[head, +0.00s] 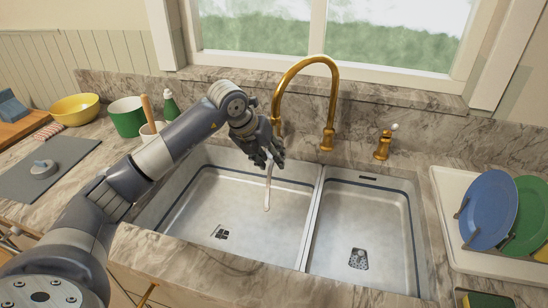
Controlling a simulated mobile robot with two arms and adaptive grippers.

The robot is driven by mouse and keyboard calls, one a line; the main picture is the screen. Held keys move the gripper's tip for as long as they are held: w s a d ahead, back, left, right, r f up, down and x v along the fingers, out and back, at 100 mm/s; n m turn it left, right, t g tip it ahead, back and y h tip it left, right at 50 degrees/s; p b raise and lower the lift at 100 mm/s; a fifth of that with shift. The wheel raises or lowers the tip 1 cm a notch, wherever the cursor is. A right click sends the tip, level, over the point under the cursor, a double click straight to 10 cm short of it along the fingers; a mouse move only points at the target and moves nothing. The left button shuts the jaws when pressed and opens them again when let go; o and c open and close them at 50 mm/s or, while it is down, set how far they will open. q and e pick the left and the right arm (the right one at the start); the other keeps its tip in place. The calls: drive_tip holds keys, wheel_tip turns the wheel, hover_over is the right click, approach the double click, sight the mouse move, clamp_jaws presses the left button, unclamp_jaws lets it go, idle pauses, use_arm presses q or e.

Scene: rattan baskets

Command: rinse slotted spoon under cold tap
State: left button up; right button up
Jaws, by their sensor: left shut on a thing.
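My left gripper (268,156) reaches over the left sink basin and is just below the spout of the golden tap (331,100). It is shut on what seems to be the slotted spoon. A narrow pale strip (267,190) hangs below the fingers into the basin. I cannot tell whether this strip is the spoon, running water or both. No slots can be made out, and the fingers hide the upper part. My right gripper is not in view.
The double sink has a divider (312,222) and an empty-looking right basin (372,210). A golden dispenser (384,146) stands behind it. A white rack (448,205) with plates is at the right. A green pot (127,118), yellow bowl (75,109) and grey mat (60,174) are at the left.

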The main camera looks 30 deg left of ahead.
use_arm(q)
drive_tip(key=shift+d, duration=0.2)
drive_tip(key=shift+s+d, duration=0.15)
drive_tip(key=shift+d, duration=0.25)
drive_tip(key=shift+s, duration=0.1)
drive_tip(key=shift+s+a+f, duration=0.1)
drive_tip(key=shift+s+a, duration=0.05)
drive_tip(key=shift+s, duration=0.1)
drive_tip(key=s+a+b, duration=0.2)
drive_tip(key=s+b, duration=0.1)
drive_tip(key=s, duration=0.4)
drive_tip(key=shift+b, duration=0.35)
idle(0.9)
